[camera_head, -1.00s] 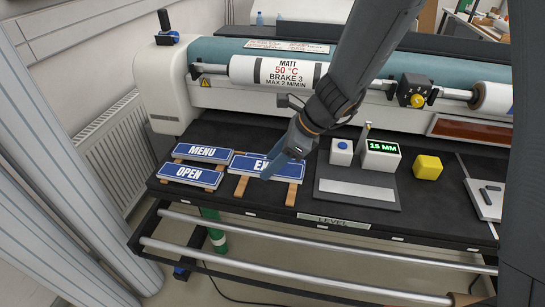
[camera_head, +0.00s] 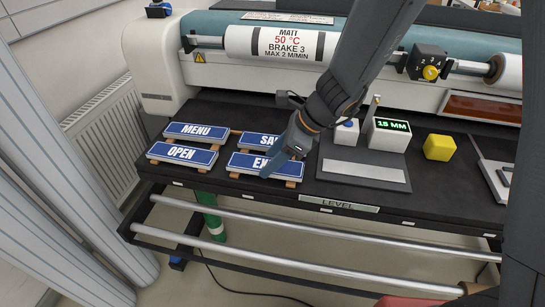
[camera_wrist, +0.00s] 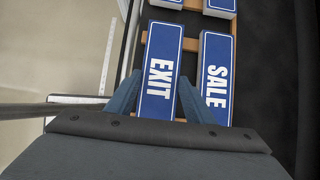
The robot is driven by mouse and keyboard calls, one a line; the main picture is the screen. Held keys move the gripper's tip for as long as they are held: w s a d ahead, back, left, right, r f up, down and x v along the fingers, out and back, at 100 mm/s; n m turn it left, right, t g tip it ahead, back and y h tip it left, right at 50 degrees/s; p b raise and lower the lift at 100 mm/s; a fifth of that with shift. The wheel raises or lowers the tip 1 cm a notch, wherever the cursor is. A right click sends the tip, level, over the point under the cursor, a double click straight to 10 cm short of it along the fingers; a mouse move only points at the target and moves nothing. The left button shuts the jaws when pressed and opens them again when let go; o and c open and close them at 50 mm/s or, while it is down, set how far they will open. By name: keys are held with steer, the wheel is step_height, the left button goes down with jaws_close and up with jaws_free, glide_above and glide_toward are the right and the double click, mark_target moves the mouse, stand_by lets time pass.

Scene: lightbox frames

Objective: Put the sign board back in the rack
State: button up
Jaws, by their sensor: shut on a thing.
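The blue sign board reading EXIT (camera_head: 247,163) lies flat across the wooden rails of the rack (camera_head: 291,184), in the front right place, and looks level. My gripper (camera_head: 268,170) comes down over its right part and hides some of its lettering. In the wrist view the EXIT board (camera_wrist: 159,60) lies lengthwise between my two fingers (camera_wrist: 160,78), which are shut on its long edges. The SALE board (camera_wrist: 217,75) lies beside it, with a narrow gap; the head view shows it behind, partly hidden by my gripper.
The MENU board (camera_head: 196,131) and OPEN board (camera_head: 182,153) lie on the left side. A grey plate (camera_head: 365,172), white block (camera_head: 346,132), display reading 15 MM (camera_head: 390,130) and yellow block (camera_head: 440,147) stand to the right. The dark table's front edge is close.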

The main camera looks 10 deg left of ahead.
stand_by(0.4)
steer(key=o, duration=1.3)
steer(key=shift+r, duration=0.1)
steer(key=v, duration=0.7)
steer(key=shift+d+r, duration=0.2)
steer(key=shift+d, duration=0.05)
steer(key=s+d+n+h, duration=0.1)
steer(key=d+n, duration=0.2)
steer(key=d, duration=0.1)
steer(key=s+d+f+n+h, duration=0.1)
steer(key=s+d+n, duration=0.1)
steer(key=d+n, duration=0.1)
steer(key=s+d+f+n+h, duration=0.1)
steer(key=s+d+n, duration=0.1)
steer(key=d+n, duration=0.2)
steer(key=shift+s+d+h, duration=0.25)
steer(key=shift+d+h, duration=0.15)
steer(key=shift+d, duration=0.65)
steer(key=s+d+n+h, duration=0.1)
steer(key=d+n, duration=0.2)
steer(key=s+d+n+h, duration=0.1)
steer(key=d+n, duration=0.2)
steer(key=s+d+n, duration=0.1)
steer(key=d+n, duration=0.2)
steer(key=shift+s+d+t+h, duration=0.2)
steer(key=shift+s+t+h, duration=0.1)
steer(key=shift+h, duration=0.1)
